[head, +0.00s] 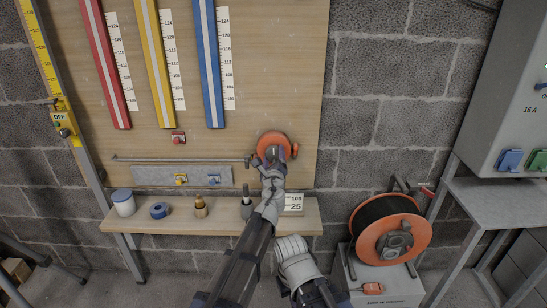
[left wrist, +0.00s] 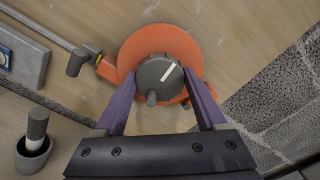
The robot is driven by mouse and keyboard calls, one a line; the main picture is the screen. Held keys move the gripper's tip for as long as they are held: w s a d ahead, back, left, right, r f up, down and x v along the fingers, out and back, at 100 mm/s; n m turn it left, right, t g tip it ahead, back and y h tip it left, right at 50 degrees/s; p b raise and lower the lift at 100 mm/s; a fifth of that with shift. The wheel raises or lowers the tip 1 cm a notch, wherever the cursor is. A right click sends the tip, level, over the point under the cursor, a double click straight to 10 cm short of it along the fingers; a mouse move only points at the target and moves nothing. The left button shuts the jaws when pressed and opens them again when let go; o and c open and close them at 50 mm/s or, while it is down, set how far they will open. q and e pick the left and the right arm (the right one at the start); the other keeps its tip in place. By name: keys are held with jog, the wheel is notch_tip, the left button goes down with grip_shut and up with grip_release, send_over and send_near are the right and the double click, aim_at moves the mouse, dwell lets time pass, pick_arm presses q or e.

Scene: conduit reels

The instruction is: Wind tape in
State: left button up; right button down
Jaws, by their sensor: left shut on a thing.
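An orange round reel (head: 272,144) is mounted on the wooden board, with a dark grey knob (left wrist: 156,77) at its middle. The knob has a white mark pointing up and right and a small grey peg low on its face. My left gripper (left wrist: 160,82) has its purple fingers on both sides of the knob, shut on it; in the head view the gripper (head: 273,158) covers most of the knob. A thin grey rod or tape (head: 180,159) runs left from the reel along the board, with a dark end piece (left wrist: 78,62) near it. My right gripper's fingers do not show.
A wooden shelf (head: 155,224) below holds a white jar (head: 123,203), blue tape roll (head: 160,210), brass fitting (head: 200,208), a dark holder (head: 247,208) and a number card (head: 293,204). An orange cable drum (head: 403,227) stands right. Red, yellow and blue strips hang above.

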pick_arm(q)
jog(key=o, duration=1.3)
jog(key=shift+s, duration=0.1)
jog(key=s, duration=0.7)
jog(key=shift+s, duration=0.3)
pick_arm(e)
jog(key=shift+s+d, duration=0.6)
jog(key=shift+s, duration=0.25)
